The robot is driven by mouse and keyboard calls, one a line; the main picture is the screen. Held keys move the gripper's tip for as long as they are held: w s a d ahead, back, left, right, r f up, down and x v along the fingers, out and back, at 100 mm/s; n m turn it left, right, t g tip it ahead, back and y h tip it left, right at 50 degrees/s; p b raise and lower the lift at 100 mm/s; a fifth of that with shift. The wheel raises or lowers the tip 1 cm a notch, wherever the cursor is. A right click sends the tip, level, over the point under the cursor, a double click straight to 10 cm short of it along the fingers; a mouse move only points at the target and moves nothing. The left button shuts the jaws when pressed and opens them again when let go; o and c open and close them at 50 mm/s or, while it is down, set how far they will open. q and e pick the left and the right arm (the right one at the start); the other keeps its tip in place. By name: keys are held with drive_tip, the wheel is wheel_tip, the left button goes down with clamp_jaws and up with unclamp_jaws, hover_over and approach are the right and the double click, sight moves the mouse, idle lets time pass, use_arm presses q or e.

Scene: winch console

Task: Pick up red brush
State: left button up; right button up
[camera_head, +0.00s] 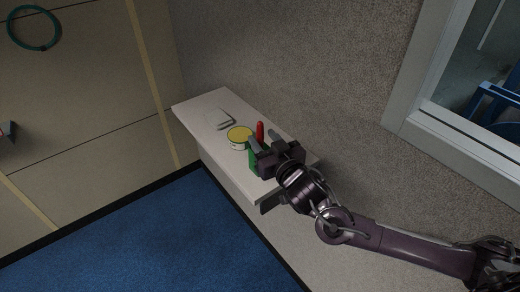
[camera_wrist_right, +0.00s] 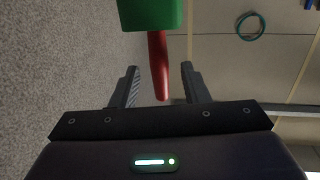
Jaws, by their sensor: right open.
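The red brush (camera_head: 260,130) shows as a red handle standing up from a green block or holder (camera_head: 253,158) on the white shelf. In the right wrist view the red handle (camera_wrist_right: 158,65) runs out of the green piece (camera_wrist_right: 150,14) and lies between the fingers, a little nearer the right one. My right gripper (camera_head: 263,140) is open, with its fingers apart and visible space on both sides of the handle in the wrist view (camera_wrist_right: 160,68). The gripper hides part of the green piece in the head view. My left gripper is not in view.
A round tin with a yellow top (camera_head: 240,134) stands close to the left of the green piece. A grey bent hex key (camera_head: 228,122) lies farther left on the shelf (camera_head: 200,104). A rough grey wall (camera_head: 290,60) rises behind. A teal coil (camera_head: 33,28) hangs on the left wall.

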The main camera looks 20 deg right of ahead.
drive_tip(key=shift+w+a+f, duration=0.1)
drive_tip(key=shift+w, duration=0.6)
drive_tip(key=shift+w+a+f, duration=0.1)
drive_tip(key=shift+w, duration=0.6)
drive_tip(key=shift+r, duration=0.1)
drive_tip(key=shift+c, duration=0.2)
drive_tip(key=shift+s, duration=0.1)
clamp_jaws()
